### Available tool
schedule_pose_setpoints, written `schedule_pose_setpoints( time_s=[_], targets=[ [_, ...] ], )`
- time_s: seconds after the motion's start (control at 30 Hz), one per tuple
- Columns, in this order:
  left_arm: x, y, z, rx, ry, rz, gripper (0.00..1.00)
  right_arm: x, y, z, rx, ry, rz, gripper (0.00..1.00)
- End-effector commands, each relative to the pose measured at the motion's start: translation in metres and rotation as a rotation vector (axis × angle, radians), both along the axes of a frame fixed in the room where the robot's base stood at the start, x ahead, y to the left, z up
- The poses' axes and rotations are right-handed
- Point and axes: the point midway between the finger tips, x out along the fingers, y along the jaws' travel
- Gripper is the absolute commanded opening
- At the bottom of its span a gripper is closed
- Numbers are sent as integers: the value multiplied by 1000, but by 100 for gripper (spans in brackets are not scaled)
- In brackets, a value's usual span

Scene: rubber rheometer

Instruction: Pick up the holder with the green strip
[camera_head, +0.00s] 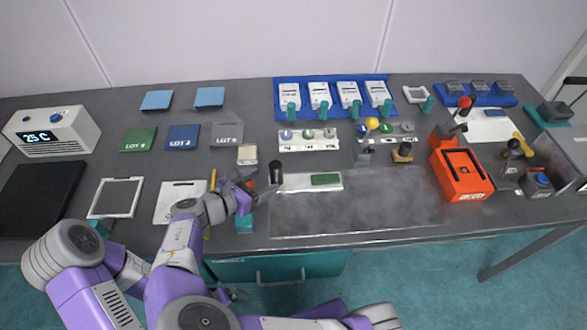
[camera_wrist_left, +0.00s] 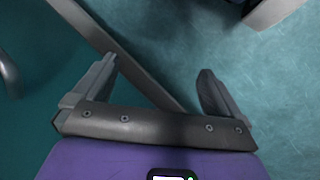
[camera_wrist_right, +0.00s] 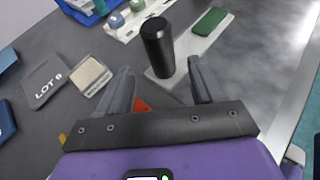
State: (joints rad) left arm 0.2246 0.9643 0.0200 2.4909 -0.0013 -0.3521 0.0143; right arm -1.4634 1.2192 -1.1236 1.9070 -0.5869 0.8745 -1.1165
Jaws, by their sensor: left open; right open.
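The holder is a flat white plate (camera_head: 297,183) with a dark green strip (camera_head: 325,180) on its right half and an upright black cylindrical grip (camera_head: 276,172) at its left end. It lies on the grey bench. The right wrist view shows its black grip (camera_wrist_right: 158,46) just beyond the fingertips, and the green strip (camera_wrist_right: 210,21) behind it to the right. My right gripper (camera_head: 252,188) is open and empty, just left of the black grip, apart from it. My left gripper (camera_wrist_left: 155,85) is open and empty, with the floor behind it, away from the holder.
An orange device (camera_head: 460,178) stands to the right. A white strip with round samples (camera_head: 308,146) lies behind the holder. A LOT 6 pad (camera_wrist_right: 45,80) and a small beige square (camera_wrist_right: 90,76) lie left of the right fingers. The brushed metal area (camera_head: 350,212) is clear.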

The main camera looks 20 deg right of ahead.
Motion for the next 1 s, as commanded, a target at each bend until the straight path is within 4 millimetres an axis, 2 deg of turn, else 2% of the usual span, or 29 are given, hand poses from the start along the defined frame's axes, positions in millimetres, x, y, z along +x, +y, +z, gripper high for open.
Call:
schedule_pose_setpoints(
  time_s=[0.4, 0.73, 0.77, 1.0],
  targets=[
    [0, 0, -28, 0, 0, 1, 99, 26, -47, -22, -1, 2, -3, 67],
    [0, 0, -29, 0, 0, 0, 99, 30, -54, -23, 1, 1, -1, 67],
    [0, 0, -29, 0, 0, 0, 99, 30, -54, -23, 1, 1, -1, 65],
    [0, 0, -29, 0, 0, 0, 99, 30, -54, -23, 1, 1, -1, 28]
  ],
)
